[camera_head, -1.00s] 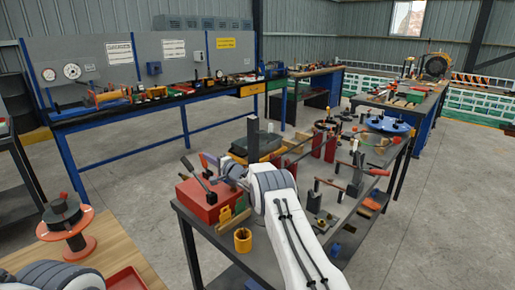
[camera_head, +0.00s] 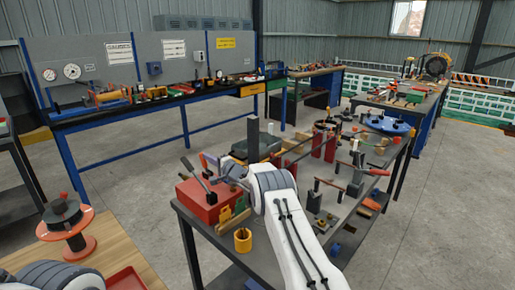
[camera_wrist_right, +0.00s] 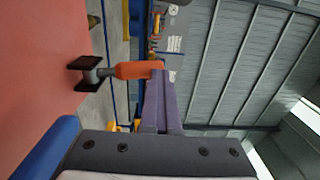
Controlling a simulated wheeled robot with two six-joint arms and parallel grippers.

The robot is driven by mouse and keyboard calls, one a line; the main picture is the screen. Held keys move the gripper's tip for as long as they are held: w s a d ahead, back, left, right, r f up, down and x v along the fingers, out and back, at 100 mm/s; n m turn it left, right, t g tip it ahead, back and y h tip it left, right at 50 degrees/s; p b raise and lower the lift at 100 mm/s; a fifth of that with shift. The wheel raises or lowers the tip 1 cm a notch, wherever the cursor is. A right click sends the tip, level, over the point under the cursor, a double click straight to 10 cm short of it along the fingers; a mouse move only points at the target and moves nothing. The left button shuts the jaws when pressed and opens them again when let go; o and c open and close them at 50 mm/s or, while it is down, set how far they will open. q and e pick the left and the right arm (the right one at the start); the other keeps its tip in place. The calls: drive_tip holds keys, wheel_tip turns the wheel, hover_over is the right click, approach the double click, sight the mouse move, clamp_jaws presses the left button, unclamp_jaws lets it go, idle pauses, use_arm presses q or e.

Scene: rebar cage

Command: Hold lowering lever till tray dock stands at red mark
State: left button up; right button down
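The red box (camera_head: 197,205) stands on the near end of the dark workbench, with a dark lever (camera_head: 191,168) tilted on its top. My right gripper (camera_head: 211,160) is at the box's upper right side. In the right wrist view my right gripper's purple-grey fingers (camera_wrist_right: 160,98) lie close together and look shut. Their tips overlap the end of an orange lever handle (camera_wrist_right: 135,70), apparently touching it; I see no clear grip. A dark tray (camera_head: 264,149), probably on the tray dock, is beside a dark upright post (camera_head: 253,135). I cannot make out the red mark. My left gripper is out of view.
A yellow ring (camera_head: 243,240) stands at the bench's near edge. Red clamps and tools (camera_head: 330,145) crowd the bench to the right. An orange spool (camera_head: 67,225) and a red tray (camera_head: 127,279) are on the wooden table at lower left.

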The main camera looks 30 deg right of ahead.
idle(0.3)
drive_tip(key=s+r+p, duration=0.1)
drive_tip(key=p, duration=0.1)
drive_tip(key=s+d+p, duration=0.1)
drive_tip(key=s+p, duration=0.1)
drive_tip(key=s+d+r+p, duration=0.1)
drive_tip(key=s+p, duration=0.1)
drive_tip(key=shift+s+r, duration=0.15)
drive_tip(key=shift+r, duration=0.15)
drive_tip(key=shift+s+d+f, duration=0.1)
drive_tip(key=shift+s+f, duration=0.1)
drive_tip(key=shift+s, duration=0.25)
